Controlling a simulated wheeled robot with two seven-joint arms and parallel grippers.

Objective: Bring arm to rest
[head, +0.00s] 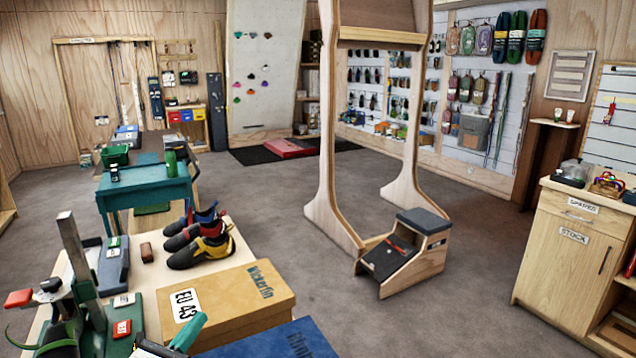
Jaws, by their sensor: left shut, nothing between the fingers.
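My left gripper (182,338) shows only in part at the bottom edge of the head view, left of centre, as a teal and dark piece. It is shut and empty. It appears in front of the cardboard shoe box marked EU 43 (240,300), near the workbench's front; I cannot tell whether it touches anything. The rest of my left arm is cut off by the frame edge. My right gripper is not in view.
Climbing shoes (200,247) stand on the bench behind the box. A blue box (275,342) lies in front, and a green clamp-like stand (80,260) rises at left. A wooden frame with a step (405,250) stands mid-floor. Open carpet lies around it.

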